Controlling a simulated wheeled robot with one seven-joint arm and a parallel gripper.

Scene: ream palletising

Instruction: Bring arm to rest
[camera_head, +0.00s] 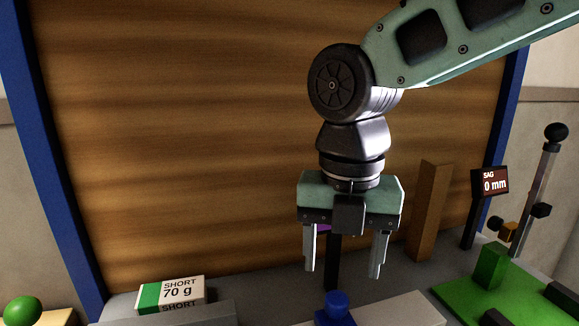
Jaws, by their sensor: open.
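My gripper (342,270) hangs from my green arm in the middle of the view, pointing down. Its two grey fingers are wide apart, with no object held between them. A dark post stands behind the gap between the fingers, partly covered by the gripper body. A blue knob (336,305) shows below the fingers, nearer the bottom edge.
A white and green block marked "SHORT 70 g" (172,293) sits at lower left. A brown wooden post (429,210) and a "SAG 0 mm" display (490,181) stand at right. A green board (480,295) with a green block (491,264) is at lower right. A wood-grained panel (180,130) rises behind.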

